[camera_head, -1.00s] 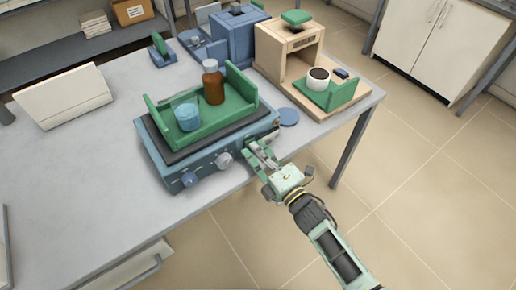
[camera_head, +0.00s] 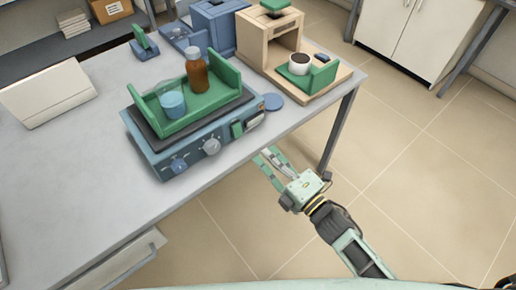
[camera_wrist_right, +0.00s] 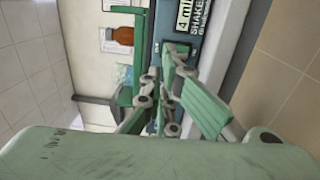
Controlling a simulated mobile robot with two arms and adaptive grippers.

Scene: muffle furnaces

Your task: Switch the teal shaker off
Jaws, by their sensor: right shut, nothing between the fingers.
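The teal shaker (camera_head: 160,158) stands on the grey table with its front panel facing me. It carries a green tray (camera_head: 222,84) with a brown bottle (camera_head: 196,72) and a blue beaker (camera_head: 173,103) in it. The panel has a blue knob (camera_head: 179,166), a grey knob (camera_head: 211,146) and a green switch (camera_head: 237,130). I cannot tell the switch position. My right gripper (camera_head: 269,160) is shut and empty, in front of the panel and apart from it, by the table edge. In the right wrist view the shaker's label (camera_wrist_right: 188,25) shows beyond the fingers (camera_wrist_right: 160,110). My left gripper is out of view.
A white panel (camera_head: 45,98) is at left. Floor before the table is clear.

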